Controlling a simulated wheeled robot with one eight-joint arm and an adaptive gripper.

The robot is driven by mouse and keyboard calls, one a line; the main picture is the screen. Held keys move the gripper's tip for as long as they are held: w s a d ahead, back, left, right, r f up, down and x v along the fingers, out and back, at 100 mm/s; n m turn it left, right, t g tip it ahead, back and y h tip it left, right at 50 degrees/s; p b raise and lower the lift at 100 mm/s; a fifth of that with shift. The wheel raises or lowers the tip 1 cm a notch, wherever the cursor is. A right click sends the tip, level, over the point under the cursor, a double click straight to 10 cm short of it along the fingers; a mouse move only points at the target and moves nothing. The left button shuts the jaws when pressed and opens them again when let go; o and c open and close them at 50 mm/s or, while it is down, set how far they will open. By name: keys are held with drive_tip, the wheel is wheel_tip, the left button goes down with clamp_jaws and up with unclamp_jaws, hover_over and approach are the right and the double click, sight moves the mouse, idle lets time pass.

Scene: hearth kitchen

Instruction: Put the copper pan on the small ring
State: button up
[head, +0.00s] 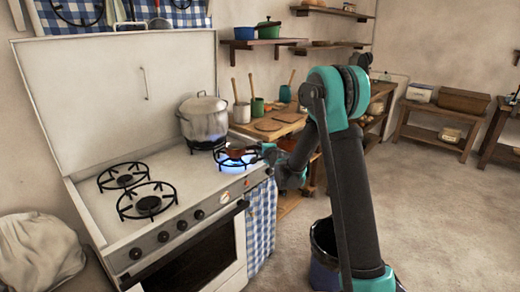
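The copper pan (236,150) is a small reddish-brown pan at the front right of the white stove. It is on or just above the front right ring (236,164), where a blue flame glows; I cannot tell whether it touches the ring. My gripper (266,150) is close to the right of the pan, at the stove's right edge. The pan's handle is not clearly seen, and the fingers are too small and partly hidden to show whether they hold it.
A lidded steel pot (203,118) stands on the lit back right ring, close behind the pan. Two unlit rings on the left are bare, at the back (122,176) and front (148,203). A wooden counter (268,133) with boards and utensil pots adjoins the stove.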

drive_tip(key=o, duration=0.4)
drive_tip(key=shift+s+r, duration=0.1)
drive_tip(key=v, duration=1.2)
drive_tip(key=s+d+f+n+g+h, duration=0.2)
drive_tip(key=s+d, duration=0.5)
drive_tip(key=s, duration=0.5)
drive_tip(key=s+d+f+n+g+h, duration=0.2)
drive_tip(key=s+d+f+n+g, duration=0.2)
drive_tip(key=s, duration=0.9)
drive_tip(key=s+d+f+n+g+h, duration=0.2)
drive_tip(key=s+d+f+n, duration=0.3)
drive_tip(key=s+d, duration=0.6)
drive_tip(key=shift+s+n+g, duration=0.65)
drive_tip(key=shift+n+g, duration=0.15)
drive_tip(key=shift+n, duration=0.3)
